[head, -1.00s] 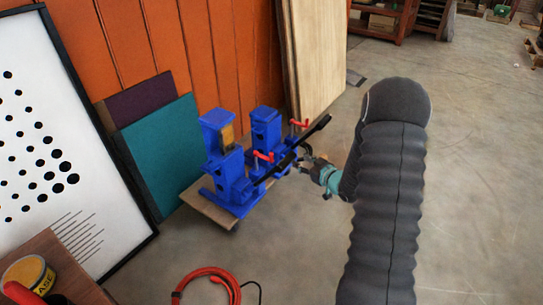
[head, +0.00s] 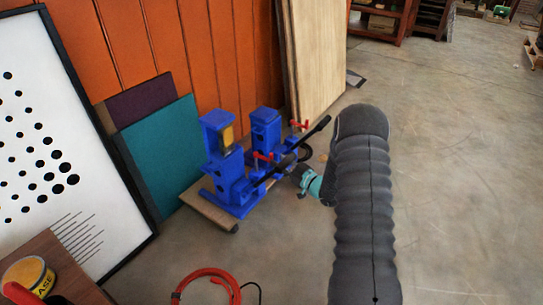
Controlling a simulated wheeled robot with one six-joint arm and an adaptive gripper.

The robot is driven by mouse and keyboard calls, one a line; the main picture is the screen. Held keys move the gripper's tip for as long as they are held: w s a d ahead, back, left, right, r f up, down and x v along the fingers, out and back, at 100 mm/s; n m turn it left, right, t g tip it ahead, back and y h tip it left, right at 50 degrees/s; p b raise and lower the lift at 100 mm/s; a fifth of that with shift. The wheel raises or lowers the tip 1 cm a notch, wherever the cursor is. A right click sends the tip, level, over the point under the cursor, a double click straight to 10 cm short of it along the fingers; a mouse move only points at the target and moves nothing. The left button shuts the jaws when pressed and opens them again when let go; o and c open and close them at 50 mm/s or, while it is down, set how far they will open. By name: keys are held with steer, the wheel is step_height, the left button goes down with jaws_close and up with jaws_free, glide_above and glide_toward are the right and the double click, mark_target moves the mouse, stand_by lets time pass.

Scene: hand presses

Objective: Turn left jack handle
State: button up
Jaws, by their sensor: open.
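Two blue jacks stand side by side on a low wooden dolly. The left jack (head: 231,178) is nearer, with a yellow panel near its top. Its black handle (head: 271,177) slants up to the right from its base, and a small red T-grip (head: 262,157) stands above. The right jack (head: 265,128) stands behind, with a black handle (head: 317,129) and another red grip (head: 299,125). My gripper (head: 301,179) is open, just right of the left jack's handle; it looks small, and I cannot tell whether it touches. My dark sleeved arm hides the floor to its right.
The wooden dolly (head: 209,211) rests on the concrete floor. Teal and purple boards (head: 165,150) and wooden sheets (head: 312,55) lean near the orange wall. A red hose (head: 208,272) lies in front. The floor at right is clear.

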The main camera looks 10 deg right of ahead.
mark_target(271, 156)
steer(key=shift+x, duration=2.65)
steer(key=shift+c, duration=0.2)
jaws_close()
